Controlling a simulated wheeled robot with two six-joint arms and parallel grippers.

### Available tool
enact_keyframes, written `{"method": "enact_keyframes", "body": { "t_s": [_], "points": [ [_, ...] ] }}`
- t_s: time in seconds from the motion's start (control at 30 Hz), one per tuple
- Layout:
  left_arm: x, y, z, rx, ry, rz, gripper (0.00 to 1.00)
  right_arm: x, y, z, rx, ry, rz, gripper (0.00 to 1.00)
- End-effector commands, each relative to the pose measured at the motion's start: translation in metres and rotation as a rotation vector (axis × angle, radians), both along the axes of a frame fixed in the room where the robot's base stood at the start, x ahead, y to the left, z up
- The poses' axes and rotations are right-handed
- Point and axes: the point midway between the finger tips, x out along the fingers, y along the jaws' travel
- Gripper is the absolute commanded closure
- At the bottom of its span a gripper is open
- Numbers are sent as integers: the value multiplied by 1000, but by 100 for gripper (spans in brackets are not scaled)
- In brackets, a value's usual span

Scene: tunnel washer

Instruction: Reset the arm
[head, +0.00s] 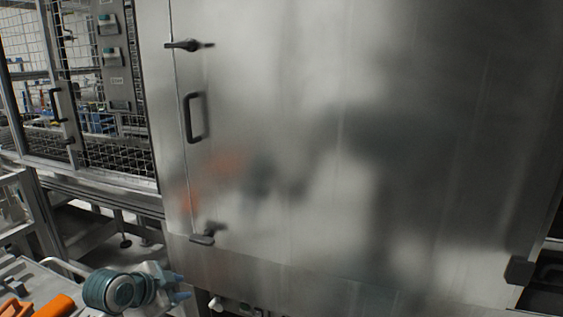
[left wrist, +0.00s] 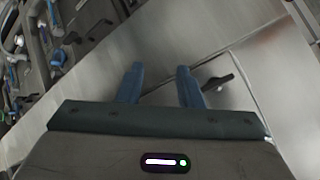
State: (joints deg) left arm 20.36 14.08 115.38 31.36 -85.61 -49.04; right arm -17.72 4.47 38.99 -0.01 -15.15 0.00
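My left gripper (head: 181,286) is at the lower left of the head view, low in front of the steel washer panel. In the left wrist view its two blue fingers (left wrist: 160,84) stand apart with nothing between them. The steel door (head: 350,130) fills most of the head view and is shut. It has a black handle (head: 195,117), an upper latch (head: 188,45) and a lower latch (head: 204,237). A black latch (left wrist: 217,82) also shows right of the fingers in the left wrist view. My right gripper is not in view.
A wire-mesh guard door (head: 115,157) with a black handle stands at the left, with machinery behind it. A metal frame (head: 100,195) runs below it. A black block (head: 519,270) sits at the lower right of the door. Blurred reflections show on the steel.

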Motion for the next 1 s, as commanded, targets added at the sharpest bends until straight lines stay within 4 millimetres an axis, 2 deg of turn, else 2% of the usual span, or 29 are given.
{"method": "enact_keyframes", "body": {
  "t_s": [0.03,0.2,0.3,0.43,0.5,0.6,0.8,1.0],
  "points": [
    [-22,-1,-27,-16,55,44,67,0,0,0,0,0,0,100],
    [-91,1,-94,-65,212,224,67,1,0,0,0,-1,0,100],
    [-136,3,-125,-89,296,337,67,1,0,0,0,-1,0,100],
    [-197,7,-157,-113,394,491,67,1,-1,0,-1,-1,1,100],
    [-227,10,-168,-123,436,568,67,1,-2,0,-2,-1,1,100],
    [-260,13,-177,-132,479,658,67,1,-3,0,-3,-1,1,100],
    [-311,19,-186,-141,537,793,67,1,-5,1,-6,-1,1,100],
    [-352,24,-188,-143,576,907,67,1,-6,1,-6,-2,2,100]
  ]
}}
